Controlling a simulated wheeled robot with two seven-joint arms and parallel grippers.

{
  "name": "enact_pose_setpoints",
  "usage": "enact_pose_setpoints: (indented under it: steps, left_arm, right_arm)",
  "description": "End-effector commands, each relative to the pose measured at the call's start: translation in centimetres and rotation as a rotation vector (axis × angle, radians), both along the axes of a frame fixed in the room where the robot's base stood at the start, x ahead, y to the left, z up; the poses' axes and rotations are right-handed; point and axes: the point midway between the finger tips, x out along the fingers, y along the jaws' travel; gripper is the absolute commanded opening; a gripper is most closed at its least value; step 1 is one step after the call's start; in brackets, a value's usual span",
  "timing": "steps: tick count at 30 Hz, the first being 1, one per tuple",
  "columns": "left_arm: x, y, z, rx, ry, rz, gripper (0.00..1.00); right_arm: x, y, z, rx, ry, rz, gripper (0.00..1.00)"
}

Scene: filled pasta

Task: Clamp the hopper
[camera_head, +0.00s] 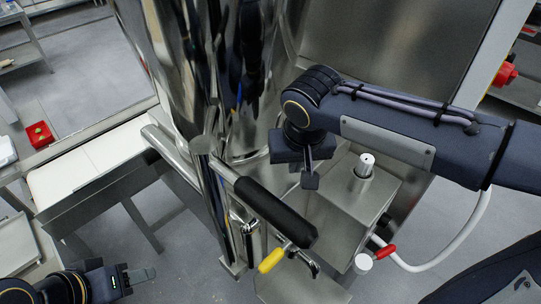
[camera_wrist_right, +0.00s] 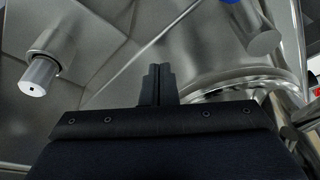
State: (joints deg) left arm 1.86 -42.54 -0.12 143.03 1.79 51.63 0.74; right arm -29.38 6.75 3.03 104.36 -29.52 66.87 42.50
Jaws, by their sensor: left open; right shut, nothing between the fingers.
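The hopper, which looks to be the tall shiny steel body (camera_head: 180,70), stands at the centre of the head view. A steel lever with a thick black grip (camera_head: 275,212) slants across its front. A smaller lever with a yellow end (camera_head: 271,261) sits below that grip. I cannot tell which part is the clamp. My right gripper (camera_head: 309,180) is shut and empty, pointing down to the right of the hopper, above the black grip. In the right wrist view its closed fingers (camera_wrist_right: 157,75) touch nothing visible. My left gripper (camera_head: 140,278) is open and empty at the lower left, away from the hopper.
A steel box with a white-topped post (camera_head: 365,165) stands right of my right gripper; a metal post (camera_wrist_right: 42,72) shows at left in the wrist view. A red-handled valve (camera_head: 385,251) and white hose lie right. A white-topped bench (camera_head: 90,160) is left.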

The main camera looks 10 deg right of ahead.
Motion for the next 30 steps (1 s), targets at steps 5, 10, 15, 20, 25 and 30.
enact_pose_setpoints:
  steps: [5, 10, 15, 20, 25, 30]
  left_arm:
    - [0.0, 0.0, -0.5, 0.000, 0.000, 0.000, 0.46]
    - [0.0, 0.0, -0.5, 0.000, 0.000, 0.000, 0.46]
    - [0.0, 0.0, -0.4, 0.000, 0.000, 0.000, 0.46]
    - [0.0, 0.0, -0.2, 0.000, 0.000, 0.000, 0.46]
    - [0.0, 0.0, 0.7, 0.000, 0.000, 0.000, 0.46]
    - [0.0, 0.0, 2.0, 0.000, -0.001, 0.000, 0.46]
  right_arm:
    - [1.7, -0.1, -0.4, 0.000, 0.001, -0.003, 0.00]
    - [2.0, 0.0, 1.6, 0.001, -0.004, -0.001, 0.00]
    - [1.0, 0.0, 4.7, 0.002, -0.004, 0.000, 0.00]
    - [0.0, 0.1, 7.6, 0.002, -0.004, 0.000, 0.00]
    - [-1.3, -1.4, 9.3, 0.019, 0.005, 0.000, 0.00]
    - [-3.2, -3.9, 8.8, 0.071, 0.014, 0.017, 0.00]
